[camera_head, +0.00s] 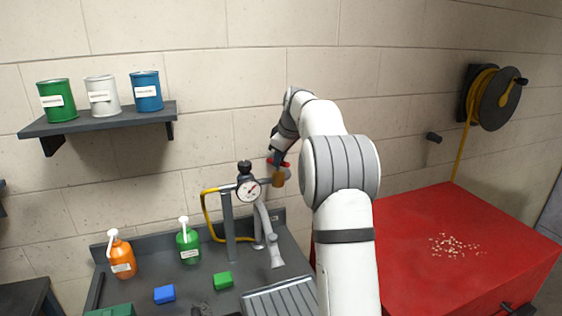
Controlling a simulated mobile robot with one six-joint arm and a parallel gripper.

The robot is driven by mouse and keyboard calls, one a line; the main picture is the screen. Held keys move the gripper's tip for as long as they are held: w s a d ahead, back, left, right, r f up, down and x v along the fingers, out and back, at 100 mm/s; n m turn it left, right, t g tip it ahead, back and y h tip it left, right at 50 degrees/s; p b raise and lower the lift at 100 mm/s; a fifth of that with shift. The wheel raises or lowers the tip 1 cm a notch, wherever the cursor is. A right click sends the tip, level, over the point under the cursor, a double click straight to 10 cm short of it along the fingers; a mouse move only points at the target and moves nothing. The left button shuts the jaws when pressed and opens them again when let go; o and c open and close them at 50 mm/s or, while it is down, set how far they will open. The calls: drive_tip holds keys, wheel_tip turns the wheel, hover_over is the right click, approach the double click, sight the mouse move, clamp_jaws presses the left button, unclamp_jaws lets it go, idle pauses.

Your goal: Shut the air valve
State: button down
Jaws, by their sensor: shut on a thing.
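The air valve (278,179) is a small brass body with a red handle (284,163), at the right end of a pipe near the wall. A round pressure gauge (249,190) with a black knob above it sits just left of the valve. My gripper (278,160) is at the valve's red handle, shut on it. My dark fingers hide part of the handle, so its exact angle is hard to tell.
A yellow hose (207,212) loops left of the gauge. The grey bench holds an orange bottle (122,259), a green bottle (188,243), a blue block (165,294) and a green block (223,280). A red cabinet (420,225) stands right. A shelf (100,122) holds three cans.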

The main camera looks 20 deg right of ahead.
drive_tip(key=m, duration=0.1)
drive_tip(key=m+h, duration=0.1)
drive_tip(key=m, duration=0.1)
drive_tip(key=m+h, duration=0.1)
drive_tip(key=shift+a+r, duration=0.1)
drive_tip(key=shift+a, duration=0.2)
drive_tip(key=shift+a+m+h+p, duration=0.1)
drive_tip(key=shift+m+h+p, duration=0.55)
drive_tip(key=shift+m, duration=1.15)
drive_tip(key=c, duration=1.4)
unclamp_jaws()
drive_tip(key=shift+o, duration=0.2)
drive_tip(key=b+v, duration=0.1)
drive_tip(key=v, duration=0.6)
drive_tip(key=shift+r, duration=0.25)
drive_tip(key=shift+a, duration=0.15)
